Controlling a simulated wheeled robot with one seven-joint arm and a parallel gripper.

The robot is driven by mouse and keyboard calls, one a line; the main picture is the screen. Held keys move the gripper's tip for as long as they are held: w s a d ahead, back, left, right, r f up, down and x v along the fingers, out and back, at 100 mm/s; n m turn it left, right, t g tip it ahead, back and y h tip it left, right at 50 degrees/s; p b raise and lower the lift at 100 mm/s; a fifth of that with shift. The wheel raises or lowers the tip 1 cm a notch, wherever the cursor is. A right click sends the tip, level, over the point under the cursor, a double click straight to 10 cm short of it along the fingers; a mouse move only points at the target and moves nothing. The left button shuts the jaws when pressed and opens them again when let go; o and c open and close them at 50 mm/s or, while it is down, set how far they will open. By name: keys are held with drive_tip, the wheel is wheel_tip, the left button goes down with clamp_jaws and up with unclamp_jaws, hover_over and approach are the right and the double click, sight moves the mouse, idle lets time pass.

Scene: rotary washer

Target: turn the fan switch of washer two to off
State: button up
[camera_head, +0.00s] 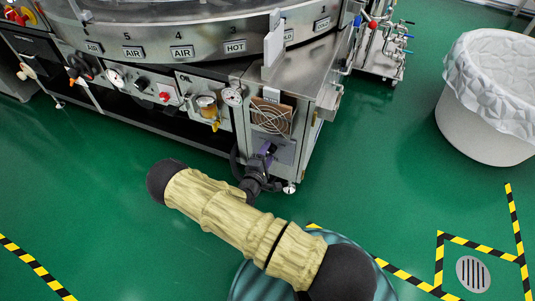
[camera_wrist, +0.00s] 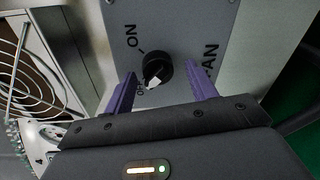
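The fan switch is a round black knob (camera_wrist: 158,68) with a white pointer, on a grey panel (camera_wrist: 200,25) marked ON, OFF and FAN. The pointer is turned down and left, toward the partly covered OFF mark; ON is at the upper left. My gripper (camera_wrist: 161,76) has its two purple fingers apart, one on each side of the knob, with visible gaps to it in the picture. I cannot tell their depth from the panel. In the head view my gripper (camera_head: 267,150) is at the washer's front panel (camera_head: 285,152) and hides the knob.
A wire fan guard (camera_head: 271,118) is just above the panel, and shows at the left of the wrist view (camera_wrist: 22,75). Gauges and valves (camera_head: 207,103) line the washer front to the left. A white lined bin (camera_head: 487,125) stands right. Green floor is open between.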

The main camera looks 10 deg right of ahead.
drive_tip(key=p+v, duration=0.4)
drive_tip(key=v, duration=1.3)
drive_tip(key=shift+p, duration=0.35)
drive_tip(key=shift+s+a+r, duration=0.1)
drive_tip(key=shift+r, duration=0.1)
